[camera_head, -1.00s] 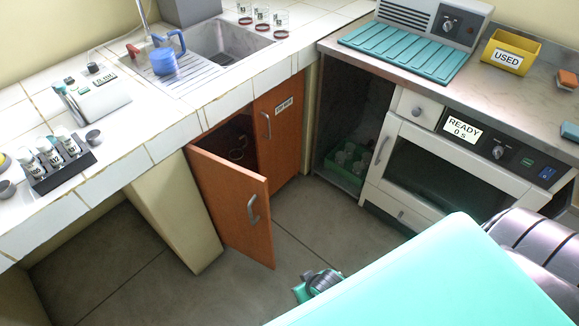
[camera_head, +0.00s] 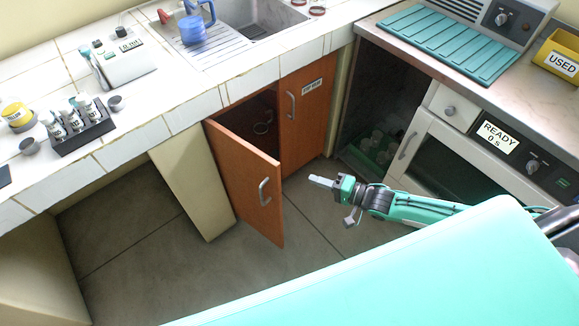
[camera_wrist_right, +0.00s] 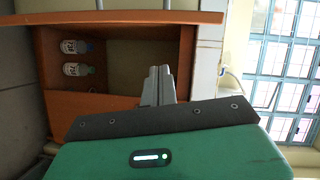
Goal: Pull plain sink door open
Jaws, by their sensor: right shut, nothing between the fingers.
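The plain sink door (camera_head: 245,182) is orange with a grey handle (camera_head: 264,191). It stands ajar, swung out from the cabinet under the sink, with a dark gap behind it. The labelled orange door (camera_head: 306,103) beside it is closed. My right gripper (camera_head: 322,181) is to the right of the plain door, apart from its handle. Its fingers are shut with nothing between them and also show in the right wrist view (camera_wrist_right: 158,85). That view also shows an orange compartment (camera_wrist_right: 105,104) with two labelled bottles (camera_wrist_right: 76,58). My left gripper is not in view.
The tiled counter (camera_head: 150,132) runs above the doors, with a cream support (camera_head: 192,188) left of the plain door. An appliance with a READY display (camera_head: 495,137) stands at the right. Floor (camera_head: 135,262) is clear in front.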

